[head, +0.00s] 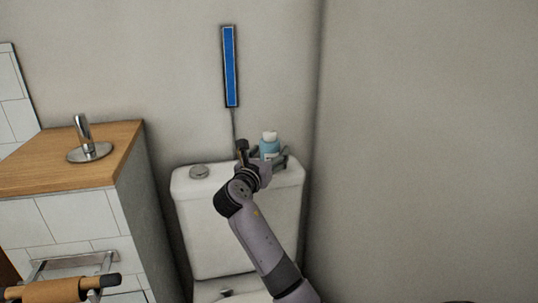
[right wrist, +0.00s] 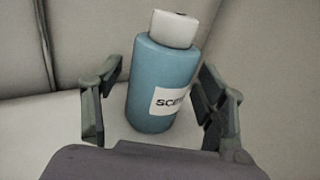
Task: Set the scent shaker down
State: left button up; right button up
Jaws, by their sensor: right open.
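The scent shaker is a blue bottle with a white cap and a white label. It stands upright on the toilet tank lid (head: 185,178), near its right end, in the head view (head: 270,147). My right gripper (head: 264,158) is at the tank top with its fingers on either side of the bottle. In the right wrist view the scent shaker (right wrist: 160,80) stands between the open fingers of the right gripper (right wrist: 160,105). A gap shows on the left side; the right finger is close to the bottle, and I cannot tell if it touches. My left gripper is not in view.
A flush button (head: 200,171) is on the left of the tank lid. A blue framed strip (head: 231,66) hangs on the wall above. A wooden-topped tiled counter (head: 40,165) with a metal holder (head: 86,142) stands at left. A wall rises close at right.

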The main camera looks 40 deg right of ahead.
aim_at(266, 156)
jog(key=p+v, duration=0.1)
jog(key=v, duration=0.4)
jog(key=shift+a, duration=0.15)
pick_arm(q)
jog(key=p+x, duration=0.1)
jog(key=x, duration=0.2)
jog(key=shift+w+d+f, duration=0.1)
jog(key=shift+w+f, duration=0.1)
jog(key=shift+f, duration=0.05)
pick_arm(e)
jog(key=v, duration=0.6)
jog(key=shift+s+a, duration=0.2)
